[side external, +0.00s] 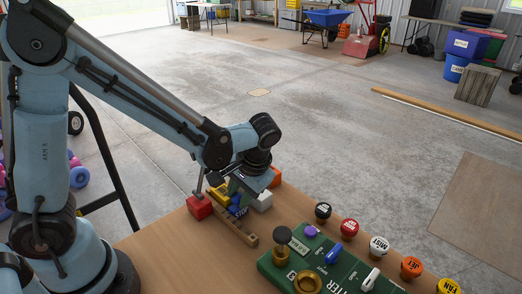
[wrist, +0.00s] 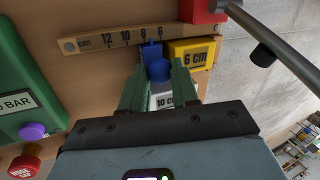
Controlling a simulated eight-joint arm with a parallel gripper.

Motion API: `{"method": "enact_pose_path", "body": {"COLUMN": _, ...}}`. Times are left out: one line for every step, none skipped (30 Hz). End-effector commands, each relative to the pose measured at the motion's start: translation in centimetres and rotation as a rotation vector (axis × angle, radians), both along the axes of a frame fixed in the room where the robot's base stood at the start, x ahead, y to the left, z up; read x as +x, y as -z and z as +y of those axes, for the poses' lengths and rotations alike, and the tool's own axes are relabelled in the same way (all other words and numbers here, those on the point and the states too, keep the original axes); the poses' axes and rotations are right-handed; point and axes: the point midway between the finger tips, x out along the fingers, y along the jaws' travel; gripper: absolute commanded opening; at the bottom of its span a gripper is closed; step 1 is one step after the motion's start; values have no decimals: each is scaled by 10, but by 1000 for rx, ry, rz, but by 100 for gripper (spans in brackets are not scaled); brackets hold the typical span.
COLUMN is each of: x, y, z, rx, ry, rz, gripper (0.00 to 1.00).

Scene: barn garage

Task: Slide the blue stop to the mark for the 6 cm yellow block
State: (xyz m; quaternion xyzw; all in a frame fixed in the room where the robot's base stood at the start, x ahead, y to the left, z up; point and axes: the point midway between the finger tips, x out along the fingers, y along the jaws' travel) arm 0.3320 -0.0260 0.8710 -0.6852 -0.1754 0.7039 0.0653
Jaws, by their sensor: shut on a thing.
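The blue stop (wrist: 152,50) sits at the wooden rule (wrist: 85,44), by the printed 8 and 6 in the wrist view. My gripper (wrist: 158,72) has its green fingers on either side of the stop's round blue knob and is shut on it. The yellow block (wrist: 194,54), labelled 6 cm, lies just right of the stop; whether they touch I cannot tell. In the side external view the stop (side external: 238,211) shows below my gripper (side external: 238,192), beside the rule (side external: 234,230). The yellow block (side external: 218,192) is partly hidden there.
A red block (side external: 199,207) stands at the rule's far end. A white block (side external: 263,202), labelled 10 cm in the wrist view, and an orange block (side external: 276,177) are right of my gripper. A green panel (side external: 330,262) with knobs and several coloured buttons fills the table's right side.

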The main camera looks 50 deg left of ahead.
Motion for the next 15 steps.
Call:
{"method": "enact_pose_path", "body": {"x": 0, "y": 0, "z": 2, "rx": 1, "ry": -1, "rz": 1, "gripper": 0}}
{"method": "enact_pose_path", "body": {"x": 0, "y": 0, "z": 4, "rx": 1, "ry": -2, "rz": 0, "gripper": 0}}
{"method": "enact_pose_path", "body": {"x": 0, "y": 0, "z": 7, "rx": 2, "ry": -3, "rz": 0, "gripper": 0}}
{"method": "enact_pose_path", "body": {"x": 0, "y": 0, "z": 10, "rx": 2, "ry": -4, "rz": 1, "gripper": 0}}
{"method": "enact_pose_path", "body": {"x": 0, "y": 0, "z": 12, "rx": 2, "ry": -3, "rz": 1, "gripper": 0}}
{"method": "enact_pose_path", "body": {"x": 0, "y": 0, "z": 13, "rx": 3, "ry": -2, "rz": 1, "gripper": 0}}
{"method": "enact_pose_path", "body": {"x": 0, "y": 0, "z": 13, "rx": 2, "ry": -1, "rz": 1, "gripper": 0}}
{"method": "enact_pose_path", "body": {"x": 0, "y": 0, "z": 13, "rx": 2, "ry": 0, "rz": 1, "gripper": 0}}
{"method": "enact_pose_path", "body": {"x": 0, "y": 0, "z": 13, "rx": 3, "ry": 0, "rz": 1, "gripper": 0}}
{"method": "enact_pose_path", "body": {"x": 0, "y": 0, "z": 13, "rx": 3, "ry": 0, "rz": 1, "gripper": 0}}
{"method": "enact_pose_path", "body": {"x": 0, "y": 0, "z": 13, "rx": 3, "ry": 0, "rz": 1, "gripper": 0}}
{"method": "enact_pose_path", "body": {"x": 0, "y": 0, "z": 13, "rx": 3, "ry": 0, "rz": 1, "gripper": 0}}
{"method": "enact_pose_path", "body": {"x": 0, "y": 0, "z": 13, "rx": 3, "ry": 0, "rz": 1, "gripper": 34}}
{"method": "enact_pose_path", "body": {"x": 0, "y": 0, "z": 13, "rx": 3, "ry": -1, "rz": 1, "gripper": 39}}
{"method": "enact_pose_path", "body": {"x": 0, "y": 0, "z": 13, "rx": 3, "ry": -1, "rz": 1, "gripper": 45}}
